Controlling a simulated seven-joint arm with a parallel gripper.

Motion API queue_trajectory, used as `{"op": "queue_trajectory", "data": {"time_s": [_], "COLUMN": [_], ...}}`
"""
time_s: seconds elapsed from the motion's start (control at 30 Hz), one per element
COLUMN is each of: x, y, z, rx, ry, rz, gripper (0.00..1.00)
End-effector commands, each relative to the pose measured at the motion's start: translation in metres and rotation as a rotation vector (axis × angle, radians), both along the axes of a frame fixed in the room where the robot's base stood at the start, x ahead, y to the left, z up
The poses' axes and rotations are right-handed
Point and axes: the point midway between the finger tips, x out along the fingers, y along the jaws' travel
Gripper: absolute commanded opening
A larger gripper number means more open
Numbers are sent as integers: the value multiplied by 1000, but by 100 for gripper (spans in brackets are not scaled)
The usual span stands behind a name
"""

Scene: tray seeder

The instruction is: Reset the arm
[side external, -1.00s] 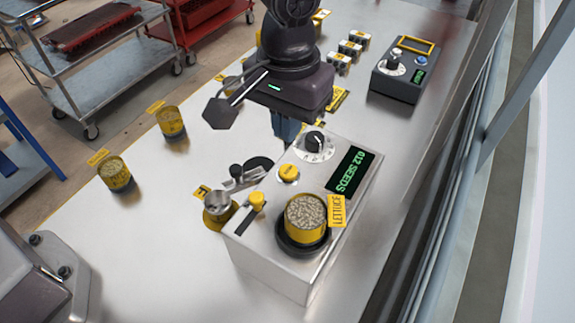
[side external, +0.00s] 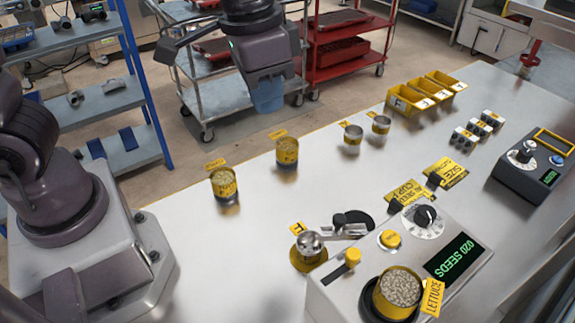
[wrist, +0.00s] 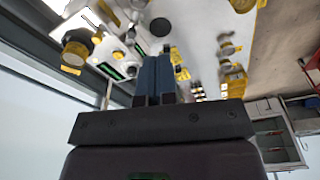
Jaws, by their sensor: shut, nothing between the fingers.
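My gripper (side external: 268,104) is raised high over the far edge of the table in the side external view. Its blue fingers are together, with nothing between them. The fingers also show in the wrist view (wrist: 155,75), pointing away toward the seeder and the table. The seeder (side external: 325,300) is a metal box at the front, well apart from my gripper. Its green display (side external: 453,258) reads "020 SEEDS". A dial (side external: 425,216), a yellow button (side external: 389,240) and a yellow slider (side external: 352,258) are on top. A cup of seeds labelled LETTUCE (side external: 398,293) sits on it.
A metal cup (side external: 310,245) stands beside the seeder. Two yellow seed cups (side external: 224,187) (side external: 286,153), two empty metal cups (side external: 352,138) (side external: 381,124), yellow bins (side external: 410,103) and a dark control box (side external: 530,180) stand farther off. Carts stand beyond the table. The table's left middle is clear.

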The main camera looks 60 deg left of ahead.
Motion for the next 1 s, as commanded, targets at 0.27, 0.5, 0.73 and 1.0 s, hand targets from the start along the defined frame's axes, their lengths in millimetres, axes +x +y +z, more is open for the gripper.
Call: {"op": "queue_trajectory", "data": {"time_s": [0.27, 0.5, 0.73, 1.0], "x": [-70, -97, -98, -98], "y": [75, 102, 109, 108], "z": [29, 46, 53, 53], "rx": [-28, -39, -38, -39], "ry": [-190, -332, -364, -364], "rz": [113, 230, 262, 261], "gripper": [0, 0, 0, 0]}}
